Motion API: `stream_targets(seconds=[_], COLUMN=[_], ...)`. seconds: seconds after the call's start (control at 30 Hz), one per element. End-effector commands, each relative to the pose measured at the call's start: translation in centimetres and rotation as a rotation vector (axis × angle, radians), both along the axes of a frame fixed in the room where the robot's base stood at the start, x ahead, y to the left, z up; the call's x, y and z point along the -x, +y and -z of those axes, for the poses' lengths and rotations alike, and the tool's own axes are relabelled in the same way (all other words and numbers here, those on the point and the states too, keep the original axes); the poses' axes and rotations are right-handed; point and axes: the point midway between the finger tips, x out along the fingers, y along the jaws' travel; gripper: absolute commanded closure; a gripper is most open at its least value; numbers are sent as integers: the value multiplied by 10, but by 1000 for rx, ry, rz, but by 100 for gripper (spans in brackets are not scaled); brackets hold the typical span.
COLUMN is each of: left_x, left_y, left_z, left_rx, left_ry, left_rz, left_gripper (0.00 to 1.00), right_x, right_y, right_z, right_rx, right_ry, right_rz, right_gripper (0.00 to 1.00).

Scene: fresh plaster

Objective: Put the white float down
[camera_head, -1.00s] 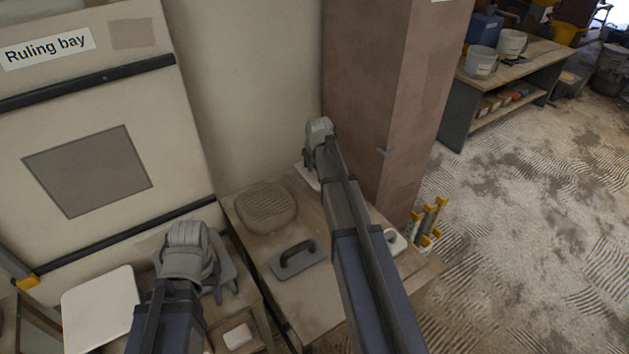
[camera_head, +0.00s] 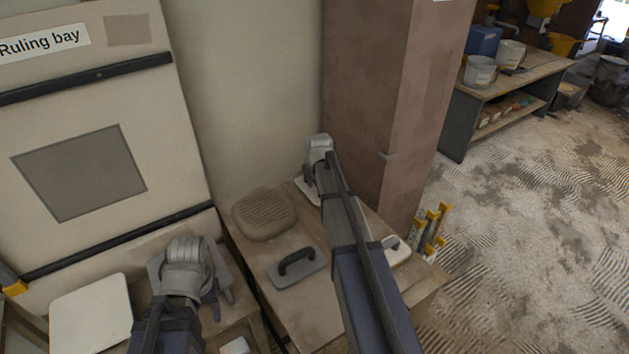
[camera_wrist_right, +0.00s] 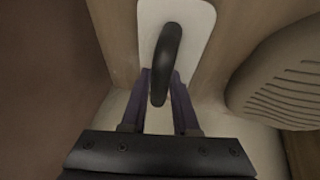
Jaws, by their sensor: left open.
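The white float, a pale plate (camera_wrist_right: 200,22) with a black bar handle, fills the top middle of the right wrist view. The two fingers of my right gripper (camera_wrist_right: 161,76) lie on either side of the handle, close against it, so the gripper looks shut on it. In the head view the float (camera_head: 306,191) shows as a white edge under my right gripper (camera_head: 312,180), beside the brown column. It is low over the wooden bench top; I cannot tell whether it touches. My left gripper (camera_head: 213,305) is open and empty, pointing down at the lower left.
On the bench (camera_head: 285,305) are a ribbed beige pad (camera_head: 264,213), a grey float (camera_head: 298,268) with a dark handle and, partly behind my right arm, a pale tool (camera_head: 397,251). A white board (camera_head: 90,315) lies at left.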

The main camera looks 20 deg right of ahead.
Motion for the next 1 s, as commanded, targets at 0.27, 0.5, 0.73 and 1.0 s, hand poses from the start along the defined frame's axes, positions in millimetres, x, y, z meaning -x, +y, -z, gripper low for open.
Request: stream_targets(seconds=[0.27, 0.5, 0.73, 1.0], left_x=[0, 0, 0, 0], left_y=[0, 0, 0, 0], left_z=[0, -1, -11, -44], left_rx=[0, 0, 0, 0], left_ry=[0, 0, 0, 0], left_rz=[0, 0, 0, 0], left_gripper=[50, 50, 50, 50], right_x=[0, 0, 3, 17], right_y=[0, 0, 1, 5], right_z=[0, -1, -12, -44], right_rx=[0, 0, 0, 0], right_ry=[0, 0, 0, 0], right_rz=[0, 0, 0, 0], right_gripper=[43, 43, 43, 43])
